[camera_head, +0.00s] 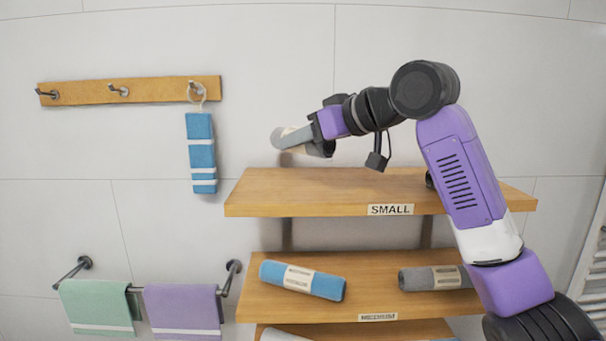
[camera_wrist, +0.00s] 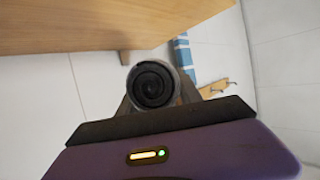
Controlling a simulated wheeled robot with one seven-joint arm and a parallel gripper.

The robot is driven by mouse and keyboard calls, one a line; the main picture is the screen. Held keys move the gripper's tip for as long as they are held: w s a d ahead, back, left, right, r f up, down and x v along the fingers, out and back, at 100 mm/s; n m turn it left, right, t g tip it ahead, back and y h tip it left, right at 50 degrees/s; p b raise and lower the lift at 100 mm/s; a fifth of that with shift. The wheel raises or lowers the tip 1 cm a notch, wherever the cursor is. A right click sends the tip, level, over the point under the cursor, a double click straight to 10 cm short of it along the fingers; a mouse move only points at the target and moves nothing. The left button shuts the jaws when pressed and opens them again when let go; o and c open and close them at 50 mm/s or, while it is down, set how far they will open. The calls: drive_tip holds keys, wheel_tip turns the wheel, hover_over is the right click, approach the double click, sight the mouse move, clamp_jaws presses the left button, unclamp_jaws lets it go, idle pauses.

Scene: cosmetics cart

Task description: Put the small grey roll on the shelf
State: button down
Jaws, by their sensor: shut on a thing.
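A small grey roll (camera_head: 289,137) with a pale band is held in my gripper (camera_head: 322,146), above the left part of the top shelf in the head view. In the wrist view the roll (camera_wrist: 152,85) shows end-on, its dark spiral facing the camera, between the fingers of my gripper (camera_wrist: 153,98). My gripper is shut on it. The top shelf (camera_head: 300,190), labelled SMALL, has a bare wooden surface. The roll appears raised above that shelf and apart from it. The shelf also shows in the wrist view (camera_wrist: 80,25).
A blue roll (camera_head: 302,280) and a grey roll (camera_head: 434,278) lie on the shelf labelled MEDIUM (camera_head: 370,300). A blue towel (camera_head: 201,150) hangs from the hook rack (camera_head: 130,90) at left. Green (camera_head: 97,305) and purple (camera_head: 183,310) towels hang on a rail below.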

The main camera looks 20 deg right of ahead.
sight(301, 190)
drive_tip(key=shift+f+p, duration=0.3)
drive_tip(key=shift+f, duration=3.35)
drive_tip(key=c, duration=0.8)
unclamp_jaws()
drive_tip(key=shift+f, duration=0.1)
drive_tip(key=b+v, duration=0.2)
drive_tip(key=v, duration=1)
drive_tip(key=shift+d, duration=0.1)
